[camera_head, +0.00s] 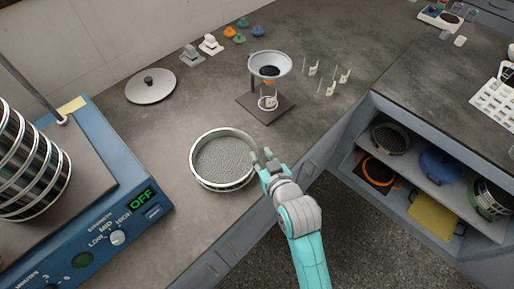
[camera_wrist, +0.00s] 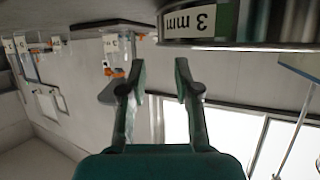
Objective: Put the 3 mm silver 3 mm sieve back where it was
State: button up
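The silver sieve (camera_head: 222,186) sits flat on the grey counter near its front edge, with its mesh facing up. In the wrist view, the sieve's metal rim with a "3 mm" label (camera_wrist: 189,20) shows at the top right, upside down. My gripper (camera_head: 263,157) is just right of the sieve's rim in the head view. In the wrist view, my gripper (camera_wrist: 162,75) has its two fingers apart with nothing between them. The sieve lies off to one side of the fingers there. I cannot tell whether a fingertip touches the rim.
A blue shaker (camera_head: 125,175) with a sieve stack (camera_head: 30,165) stands at left, its display reading OFF. A round lid (camera_head: 151,86) and a funnel stand (camera_head: 268,66) are behind the sieve. An open shelf (camera_head: 430,165) at right holds several sieves and pans.

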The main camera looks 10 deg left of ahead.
jog(key=v, duration=0.5)
jog(key=shift+s+d+r, duration=0.15)
jog(key=shift+s+r, duration=0.05)
jog(key=shift+s, duration=0.15)
jog(key=s+d+f+m+t+h, duration=0.1)
jog(key=s+d+f+m+h, duration=0.15)
jog(key=s+d, duration=0.5)
jog(key=s+d+f+m+t+h, duration=0.1)
jog(key=s+d+f, duration=0.3)
jog(key=s+d, duration=0.3)
jog(key=s+d+r+m+h, duration=0.1)
jog(key=s+d+r, duration=0.1)
jog(key=s, duration=0.6)
jog(key=s+d+r+m+h, duration=0.1)
jog(key=s+d+r, duration=0.1)
jog(key=s, duration=0.7)
jog(key=shift+s+d+r+t, duration=0.2)
jog(key=shift+d+r+t, duration=0.1)
jog(key=shift+r+t, duration=0.1)
